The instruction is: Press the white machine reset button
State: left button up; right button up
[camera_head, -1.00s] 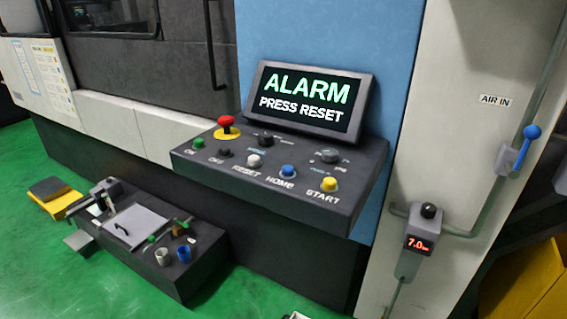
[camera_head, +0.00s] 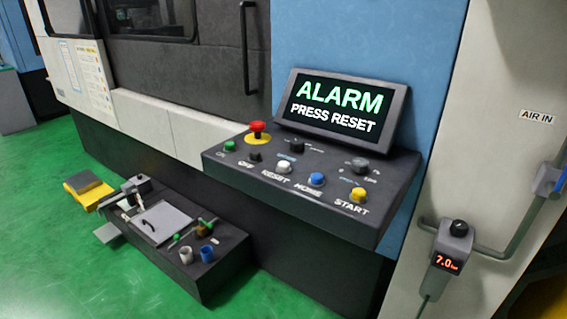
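The white reset button (camera_head: 284,168) sits on the black sloped control panel (camera_head: 330,213), with the word RESET printed below it. It is between the black OFF button (camera_head: 256,157) and the blue HOME button (camera_head: 316,179). The screen (camera_head: 340,106) behind the buttons reads ALARM, PRESS RESET. Neither of my grippers shows in the view.
A low dark bench (camera_head: 205,285) with tools stands at left. Green floor (camera_head: 90,260) is open there.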

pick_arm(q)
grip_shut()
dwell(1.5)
